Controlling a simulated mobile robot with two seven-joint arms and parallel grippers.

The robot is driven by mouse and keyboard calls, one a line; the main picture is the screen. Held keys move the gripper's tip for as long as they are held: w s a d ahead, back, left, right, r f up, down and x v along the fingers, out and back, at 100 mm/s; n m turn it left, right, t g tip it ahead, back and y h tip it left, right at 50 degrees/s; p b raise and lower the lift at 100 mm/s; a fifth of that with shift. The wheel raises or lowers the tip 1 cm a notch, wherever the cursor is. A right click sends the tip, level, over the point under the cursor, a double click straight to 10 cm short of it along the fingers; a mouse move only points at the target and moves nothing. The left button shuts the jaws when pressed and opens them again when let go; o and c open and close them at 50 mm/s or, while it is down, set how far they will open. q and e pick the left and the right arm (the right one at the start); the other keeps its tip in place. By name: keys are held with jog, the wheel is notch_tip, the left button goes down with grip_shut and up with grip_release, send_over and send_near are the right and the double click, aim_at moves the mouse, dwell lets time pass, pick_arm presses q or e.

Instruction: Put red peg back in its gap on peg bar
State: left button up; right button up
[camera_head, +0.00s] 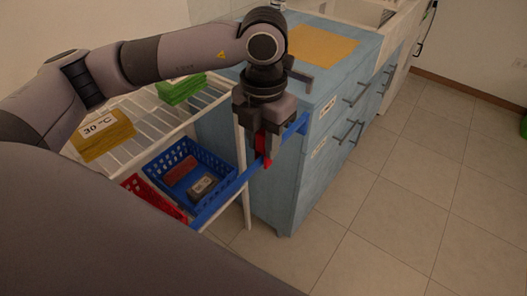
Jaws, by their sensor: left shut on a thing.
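The peg bar (225,194) is a long blue rail that runs slantwise along the front of the wire rack to the blue cabinet. My left gripper (261,153) points down at the bar, over its right half. It is shut on the red peg (262,146), which shows between the fingers. The lower end of the peg is at the bar's height. I cannot tell whether it sits in the gap, because the fingers hide that part. My right gripper is not in view.
A blue basket (211,161) with small boxes and a red basket (140,187) stand on the rack behind the bar. A yellow block (108,137) and green block (181,90) lie on the upper shelf. The blue cabinet (280,187) stands close right. The tiled floor is clear.

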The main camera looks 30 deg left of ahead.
pick_arm(q)
jog(key=shift+r+p, duration=1.5)
jog(key=shift+r, duration=1.25)
jog(key=shift+s+f, duration=0.1)
